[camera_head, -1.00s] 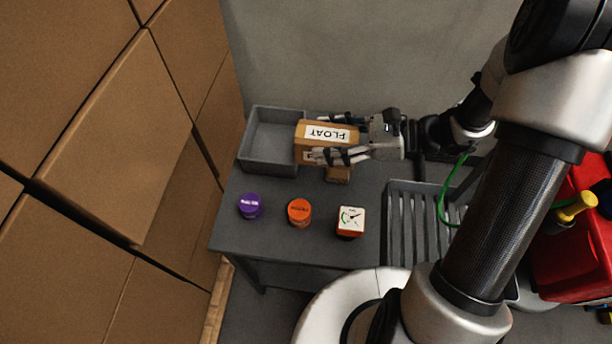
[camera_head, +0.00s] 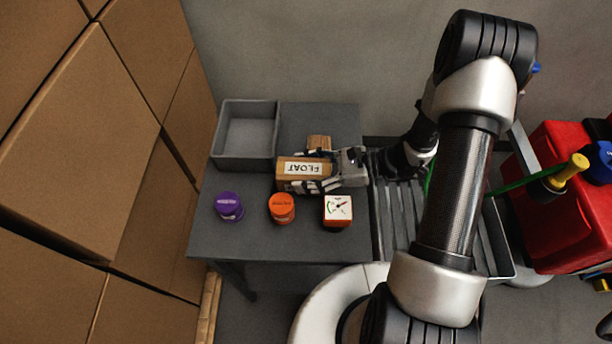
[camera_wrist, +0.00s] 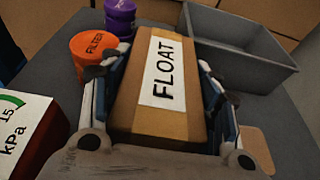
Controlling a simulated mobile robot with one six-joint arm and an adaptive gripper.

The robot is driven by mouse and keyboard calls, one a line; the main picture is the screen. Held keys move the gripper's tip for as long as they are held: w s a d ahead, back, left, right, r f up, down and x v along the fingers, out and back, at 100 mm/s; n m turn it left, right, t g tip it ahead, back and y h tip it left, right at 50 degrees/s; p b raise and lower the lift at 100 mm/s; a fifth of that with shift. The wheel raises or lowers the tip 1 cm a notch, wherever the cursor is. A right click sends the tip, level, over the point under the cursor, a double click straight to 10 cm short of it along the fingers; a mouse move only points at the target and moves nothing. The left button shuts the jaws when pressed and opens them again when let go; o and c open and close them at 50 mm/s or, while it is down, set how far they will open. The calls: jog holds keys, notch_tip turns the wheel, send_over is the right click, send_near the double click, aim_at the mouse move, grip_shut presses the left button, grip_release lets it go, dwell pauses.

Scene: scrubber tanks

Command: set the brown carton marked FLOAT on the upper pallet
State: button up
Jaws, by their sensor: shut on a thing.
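The brown carton marked FLOAT (camera_head: 291,181) is in my gripper (camera_head: 306,171), which is shut on its two long sides. The carton lies flat in the fingers over the grey table, label facing up. In the wrist view the FLOAT carton (camera_wrist: 160,90) fills the middle, between the two fingers of my gripper (camera_wrist: 158,66). I cannot tell its height above the table. A wooden slatted edge (camera_head: 208,310) shows at the lower left below the stacked cartons; I cannot tell whether it is the upper pallet.
A grey open bin (camera_head: 246,135) stands at the table's back left. A small brown block (camera_head: 319,142) is behind my gripper. A purple jar (camera_head: 229,206), an orange jar (camera_head: 281,208) and a kPa gauge cube (camera_head: 338,210) line the front. Large cartons (camera_head: 85,140) rise at left.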

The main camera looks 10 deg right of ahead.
jog(key=shift+f, duration=0.7)
jog(key=shift+f, duration=0.15)
jog(key=o, duration=1.1)
jog(key=shift+c, duration=0.2)
